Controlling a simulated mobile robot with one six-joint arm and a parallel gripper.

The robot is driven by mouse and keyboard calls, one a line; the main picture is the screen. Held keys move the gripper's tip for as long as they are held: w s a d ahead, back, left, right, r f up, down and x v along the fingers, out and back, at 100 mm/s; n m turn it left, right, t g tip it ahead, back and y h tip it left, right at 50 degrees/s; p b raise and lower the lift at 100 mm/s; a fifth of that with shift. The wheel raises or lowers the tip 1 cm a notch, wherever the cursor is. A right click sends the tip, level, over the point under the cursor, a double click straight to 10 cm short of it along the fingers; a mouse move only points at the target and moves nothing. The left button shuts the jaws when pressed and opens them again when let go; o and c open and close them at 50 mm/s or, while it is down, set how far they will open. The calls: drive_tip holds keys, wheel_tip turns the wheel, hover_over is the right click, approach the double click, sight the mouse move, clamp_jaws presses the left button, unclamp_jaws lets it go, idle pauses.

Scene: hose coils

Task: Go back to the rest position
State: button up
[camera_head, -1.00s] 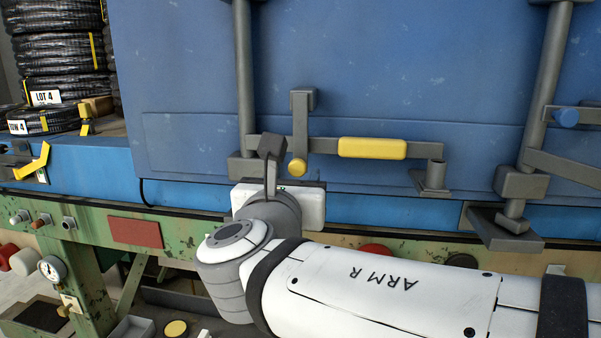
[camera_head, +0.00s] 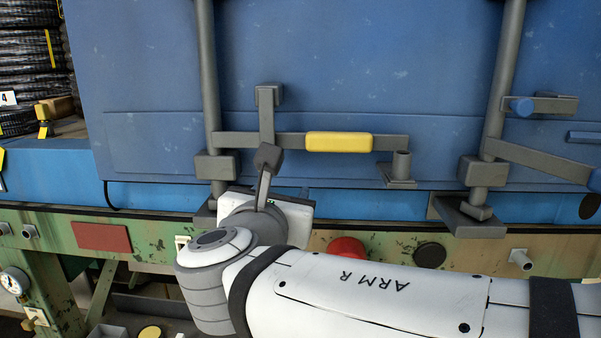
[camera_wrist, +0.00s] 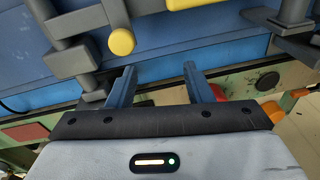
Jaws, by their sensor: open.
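My gripper shows in the wrist view (camera_wrist: 160,78) with its two dark blue-grey fingers apart and nothing between them. The fingers point toward the blue container's lower edge and the green frame under it. No contact with the latch shows.
The blue container (camera_head: 330,60) has upright grey lock rods (camera_head: 209,90). A round yellow knob (camera_wrist: 121,41) sticks out near the fingers in the wrist view. The worn green frame (camera_head: 400,248) carries a red panel (camera_head: 101,236). Black hose coils (camera_head: 30,50) are stacked at upper left.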

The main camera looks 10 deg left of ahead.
drive_tip(key=d+f+m+g+h, duration=0.4)
drive_tip(key=d+f+m+g, duration=0.4)
drive_tip(key=d+f+m, duration=0.75)
drive_tip(key=s+d+f+m+g+y, duration=0.4)
drive_tip(key=s+d+f+m+g, duration=0.2)
drive_tip(key=m, duration=1.2)
drive_tip(key=s+d+f, duration=0.2)
drive_tip(key=s+f, duration=0.2)
drive_tip(key=shift+d+f+m+y, duration=0.25)
drive_tip(key=shift+f+m+y, duration=0.05)
drive_tip(key=shift+f+m, duration=0.05)
drive_tip(key=shift+c, duration=0.4)
